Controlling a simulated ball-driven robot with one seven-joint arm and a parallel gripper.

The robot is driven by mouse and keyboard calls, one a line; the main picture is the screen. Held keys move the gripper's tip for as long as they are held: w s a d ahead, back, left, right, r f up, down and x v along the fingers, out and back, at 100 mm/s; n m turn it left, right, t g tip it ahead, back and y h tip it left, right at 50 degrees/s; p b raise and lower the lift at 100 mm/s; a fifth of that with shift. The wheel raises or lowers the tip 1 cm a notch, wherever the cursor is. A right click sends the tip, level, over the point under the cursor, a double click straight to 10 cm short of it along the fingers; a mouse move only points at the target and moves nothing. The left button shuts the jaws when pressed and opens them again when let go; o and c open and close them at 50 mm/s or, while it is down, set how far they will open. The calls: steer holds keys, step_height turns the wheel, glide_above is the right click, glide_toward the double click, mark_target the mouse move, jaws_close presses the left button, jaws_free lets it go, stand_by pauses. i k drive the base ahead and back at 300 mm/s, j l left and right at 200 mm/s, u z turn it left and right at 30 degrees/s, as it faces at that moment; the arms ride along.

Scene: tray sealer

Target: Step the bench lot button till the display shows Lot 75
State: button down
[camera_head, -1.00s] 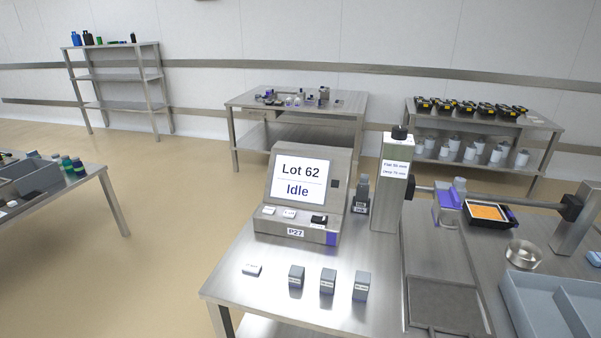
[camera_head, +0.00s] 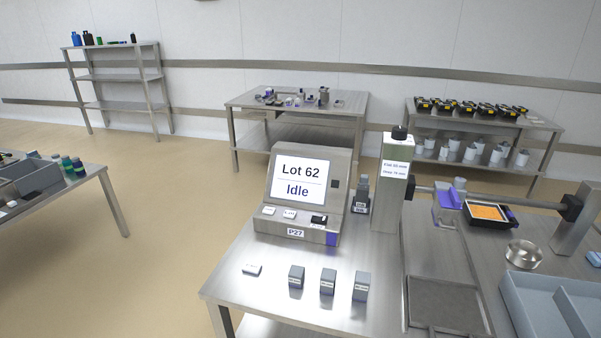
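The bench display (camera_head: 299,181) faces me on a grey console (camera_head: 262,219) and reads "Lot 62" above "Idle". On the console's sloped front below the screen are two small white buttons, a left one (camera_head: 268,210) and a right one (camera_head: 289,213). Their labels are too small to read surely. A black switch-like part (camera_head: 319,219) sits to their right. A plate on the console front reads "P27". My gripper is not in view.
Several small grey blocks (camera_head: 327,282) and a white piece (camera_head: 252,269) stand on the bench before the console. A tall grey post (camera_head: 392,190) rises at its right, beside a sealer with an orange-filled tray (camera_head: 487,212). A grey bin (camera_head: 519,307) is at front right.

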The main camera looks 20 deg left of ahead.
mark_target(290, 214)
steer(key=i+j, duration=0.45)
steer(key=j, duration=0.3)
steer(key=i+j, duration=0.5)
steer(key=j, duration=0.25)
steer(key=i+j, duration=0.1)
steer(key=j, duration=0.25)
steer(key=i+j, duration=0.15)
steer(key=j, duration=0.2)
steer(key=i+j, duration=0.1)
steer(key=j, duration=0.25)
steer(key=i+j, duration=0.1)
steer(key=j, duration=0.25)
steer(key=i+j, duration=0.5)
steer(key=j, duration=0.15)
steer(key=z, duration=0.05)
